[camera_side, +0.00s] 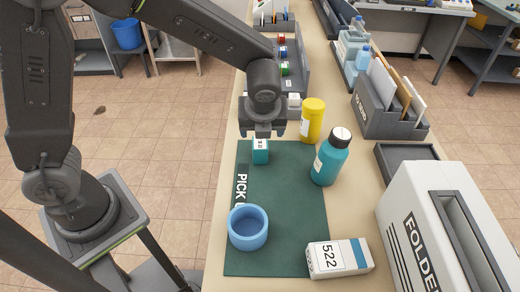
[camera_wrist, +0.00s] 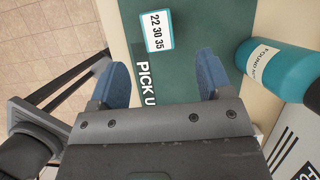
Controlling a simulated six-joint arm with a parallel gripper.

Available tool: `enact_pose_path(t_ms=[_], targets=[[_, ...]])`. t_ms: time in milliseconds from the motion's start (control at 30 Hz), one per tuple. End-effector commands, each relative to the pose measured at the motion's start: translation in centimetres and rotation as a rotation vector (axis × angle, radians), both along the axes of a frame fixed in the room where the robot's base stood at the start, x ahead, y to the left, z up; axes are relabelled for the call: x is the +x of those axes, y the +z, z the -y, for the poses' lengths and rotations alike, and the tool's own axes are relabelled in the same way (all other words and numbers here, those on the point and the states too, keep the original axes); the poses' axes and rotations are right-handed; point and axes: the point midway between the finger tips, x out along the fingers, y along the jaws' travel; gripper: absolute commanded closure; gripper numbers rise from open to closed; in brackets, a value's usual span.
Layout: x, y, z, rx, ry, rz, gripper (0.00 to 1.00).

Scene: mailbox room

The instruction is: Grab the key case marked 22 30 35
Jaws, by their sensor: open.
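The key case (camera_side: 260,151) is a small teal box with a white label on top. It stands near the far left part of the green mat (camera_side: 290,205). In the wrist view its label reads 22 30 35 on the key case (camera_wrist: 158,31), which sits ahead of and between my fingertips, apart from them. My gripper (camera_side: 262,131) is above the far edge of the mat, pointing down, close to the case. In the wrist view my gripper (camera_wrist: 160,78) shows two blue fingers spread wide with nothing between them.
A teal bottle (camera_side: 329,160) and a yellow bottle (camera_side: 312,121) stand right of the case. A blue cup (camera_side: 248,228) and a white box marked 522 (camera_side: 339,258) are on the near mat. A folder machine (camera_side: 440,220) stands at right. The mat's middle is clear.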

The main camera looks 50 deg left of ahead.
Motion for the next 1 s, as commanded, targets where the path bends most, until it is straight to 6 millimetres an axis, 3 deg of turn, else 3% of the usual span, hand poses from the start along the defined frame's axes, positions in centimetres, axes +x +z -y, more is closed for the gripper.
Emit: enact_pose_path(t_ms=[200, 467, 700, 1000], targets=[[0.9, -3.7, -1.2, 0.001, 0.003, -0.003, 0.28], [1.4, -5.4, -1.8, -0.001, 0.004, -0.001, 0.28], [2.0, -8.7, -2.8, 0.000, 0.004, -0.003, 0.28], [2.3, -9.7, -3.1, -0.002, 0.004, 0.000, 0.28]])
